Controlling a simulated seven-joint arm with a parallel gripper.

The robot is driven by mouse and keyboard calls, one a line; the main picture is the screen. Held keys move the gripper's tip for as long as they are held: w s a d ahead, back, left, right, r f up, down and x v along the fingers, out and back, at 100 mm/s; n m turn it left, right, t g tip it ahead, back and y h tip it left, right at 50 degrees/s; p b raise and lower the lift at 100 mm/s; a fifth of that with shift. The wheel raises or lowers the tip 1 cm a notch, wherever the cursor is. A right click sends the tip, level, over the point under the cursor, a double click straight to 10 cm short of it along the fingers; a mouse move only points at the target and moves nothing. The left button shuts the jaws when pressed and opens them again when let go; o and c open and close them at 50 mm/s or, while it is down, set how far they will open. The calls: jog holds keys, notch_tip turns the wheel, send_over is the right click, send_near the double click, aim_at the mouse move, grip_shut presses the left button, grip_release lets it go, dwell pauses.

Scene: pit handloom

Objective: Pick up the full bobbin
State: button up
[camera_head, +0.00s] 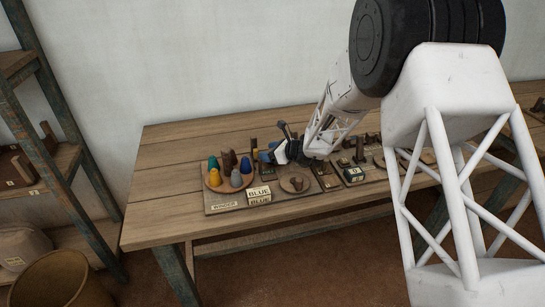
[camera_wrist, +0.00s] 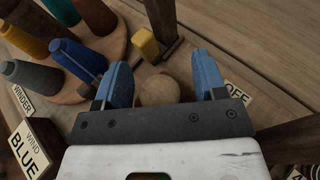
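Several coloured cone-shaped bobbins stand on a round wooden tray (camera_head: 224,190); I cannot tell which is the full bobbin. A blue one (camera_head: 246,166) stands at the right of the tray, and it also shows in the wrist view (camera_wrist: 76,60), left of my gripper. Yellow (camera_head: 214,178), teal (camera_head: 213,163), grey (camera_head: 236,178) and brown (camera_head: 227,160) ones stand around it. My gripper (camera_wrist: 165,68) is open, its two blue fingers apart. A round tan piece (camera_wrist: 158,91) shows between the fingers, apparently below them and not gripped. In the head view my gripper (camera_head: 283,152) hangs right of the tray.
A BLUE sign (camera_head: 259,195) and a WINDER label (camera_head: 225,206) lie at the board's front. A round dish (camera_head: 294,184) stands right of them. Dark upright pieces (camera_head: 360,150) stand further right. The table's left end (camera_head: 160,190) is clear. A shelf (camera_head: 45,165) stands left.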

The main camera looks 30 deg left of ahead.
jog(key=c, duration=1)
jog(key=shift+o, duration=0.2)
jog(key=shift+r, duration=0.15)
jog(key=shift+r, duration=4.9)
